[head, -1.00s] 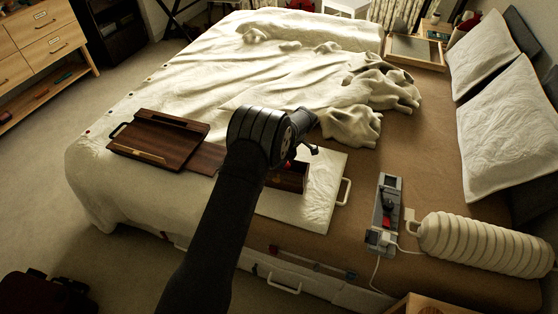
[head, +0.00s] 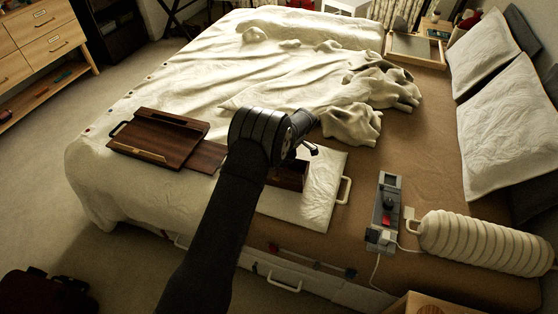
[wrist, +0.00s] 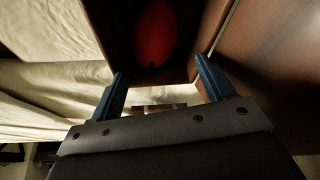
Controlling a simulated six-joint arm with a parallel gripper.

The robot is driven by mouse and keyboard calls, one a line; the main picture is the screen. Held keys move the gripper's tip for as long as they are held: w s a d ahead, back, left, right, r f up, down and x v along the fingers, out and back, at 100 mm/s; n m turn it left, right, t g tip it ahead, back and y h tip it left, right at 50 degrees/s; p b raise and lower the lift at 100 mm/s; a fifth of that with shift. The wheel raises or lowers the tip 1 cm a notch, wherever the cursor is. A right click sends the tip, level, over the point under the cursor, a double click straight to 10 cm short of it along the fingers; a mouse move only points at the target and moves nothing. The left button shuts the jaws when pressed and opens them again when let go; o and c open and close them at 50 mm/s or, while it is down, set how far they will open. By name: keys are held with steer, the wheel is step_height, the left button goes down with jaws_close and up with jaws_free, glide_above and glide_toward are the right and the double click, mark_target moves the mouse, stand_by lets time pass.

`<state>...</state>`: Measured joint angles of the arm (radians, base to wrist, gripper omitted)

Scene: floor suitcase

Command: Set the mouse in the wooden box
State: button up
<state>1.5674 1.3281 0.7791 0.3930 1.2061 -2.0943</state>
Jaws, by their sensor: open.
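The wooden box (head: 290,175) is dark brown and stands on the bed, partly hidden behind my arm in the head view. In the wrist view its dark inside shows between brown walls (wrist: 211,30). The red, rounded mouse (wrist: 155,35) is inside the box, between its walls; the head view does not show it. My gripper (wrist: 160,72) is open, with its two blue-grey fingers apart at the near edge of the box and nothing between them. In the head view my gripper (head: 306,149) is just above the box, largely hidden by my wrist.
A brown wooden lap desk (head: 160,138) lies left of the box. A white board with a handle (head: 318,205) lies under and right of it. A grey device (head: 384,215) and a ribbed bolster (head: 480,243) are further right. Rumpled bedding (head: 350,120) lies behind.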

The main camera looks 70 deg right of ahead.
steer(key=shift+r, duration=0.45)
steer(key=v, duration=1.2)
steer(key=x, duration=1.2)
steer(key=shift+f, duration=0.5)
steer(key=shift+r, duration=0.35)
